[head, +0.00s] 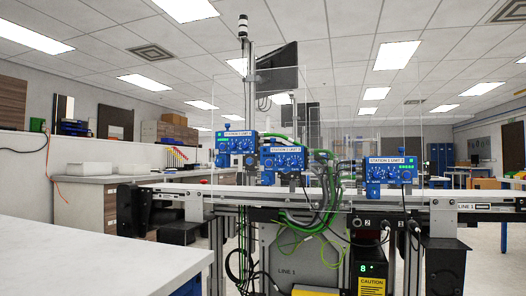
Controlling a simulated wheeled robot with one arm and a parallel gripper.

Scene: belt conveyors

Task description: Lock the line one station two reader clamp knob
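The line one conveyor (444,197) runs across the middle of the view, with a LINE 1 label at its right end. A blue unit (389,171) stands on its right part; its label reads STATION and a number, too small to read surely. A second blue unit (284,158) stands near the middle, and a third (236,142) is at the left, with small labels on top. Dark round knobs show on their faces. I cannot tell which is the reader clamp knob or whether it is locked. My gripper is not in view.
A white table top (95,255) fills the lower left, in front of the conveyor. Clear panels (330,100) rise around the line. Green and grey cables (310,215) hang below the middle. A box with a yellow caution label (371,285) stands under the line. Floor shows at right.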

